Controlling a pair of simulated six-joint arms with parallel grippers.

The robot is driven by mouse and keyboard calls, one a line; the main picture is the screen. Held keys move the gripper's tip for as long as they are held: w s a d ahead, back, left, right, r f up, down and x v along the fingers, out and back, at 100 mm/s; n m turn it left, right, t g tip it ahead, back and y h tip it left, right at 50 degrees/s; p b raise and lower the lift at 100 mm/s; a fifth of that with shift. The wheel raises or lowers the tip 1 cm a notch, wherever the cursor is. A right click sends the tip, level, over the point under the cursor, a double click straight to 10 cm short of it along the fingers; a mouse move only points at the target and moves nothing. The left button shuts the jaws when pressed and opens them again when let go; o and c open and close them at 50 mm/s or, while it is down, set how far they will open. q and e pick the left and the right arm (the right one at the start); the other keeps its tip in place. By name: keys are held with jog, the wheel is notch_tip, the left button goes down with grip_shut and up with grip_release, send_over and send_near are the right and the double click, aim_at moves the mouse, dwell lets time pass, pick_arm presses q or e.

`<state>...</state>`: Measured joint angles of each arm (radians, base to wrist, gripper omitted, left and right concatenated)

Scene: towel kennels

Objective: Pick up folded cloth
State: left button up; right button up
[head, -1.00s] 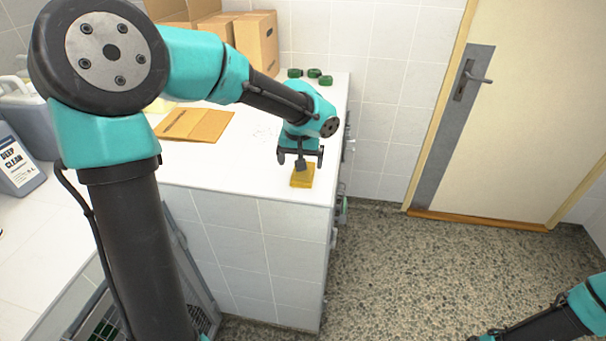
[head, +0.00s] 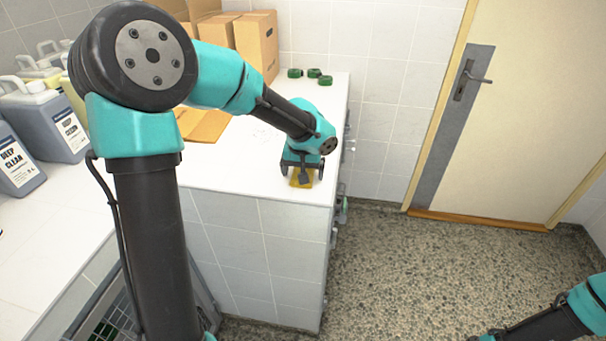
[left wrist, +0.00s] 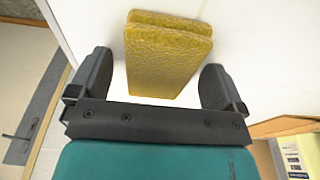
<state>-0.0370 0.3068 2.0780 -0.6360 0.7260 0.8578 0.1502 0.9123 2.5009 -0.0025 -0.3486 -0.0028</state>
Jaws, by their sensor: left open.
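The folded cloth is a small yellow, textured, layered pad. In the head view the folded cloth (head: 301,179) lies on the white counter top near its front right corner, partly hidden by my left gripper (head: 302,171). In the left wrist view the folded cloth (left wrist: 165,55) appears between the two fingers of my left gripper (left wrist: 160,88), with a gap on each side. The fingers are open and do not visibly touch it. My right arm shows at the lower right of the head view, but its fingers cannot be made out.
Green round items (head: 312,73) stand at the counter's back edge. Cardboard boxes (head: 256,42) and a flat orange-brown cardboard piece (head: 205,126) are left of them. Large jugs (head: 60,120) stand at far left. The counter top (head: 235,170) around the cloth is clear.

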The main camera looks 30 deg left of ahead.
pick_arm(q)
jog(key=c, duration=1)
jog(key=shift+r, duration=0.15)
jog(key=shift+r, duration=1.35)
jog(key=s+d, duration=0.2)
jog(key=s, duration=0.2)
jog(key=s+d+r, duration=0.1)
jog(key=s+d, duration=0.2)
jog(key=s, duration=0.2)
jog(key=s+d+r, duration=0.1)
jog(key=s+d, duration=0.2)
jog(key=s, duration=0.1)
jog(key=shift+s+d, duration=0.2)
jog(key=shift+s, duration=0.15)
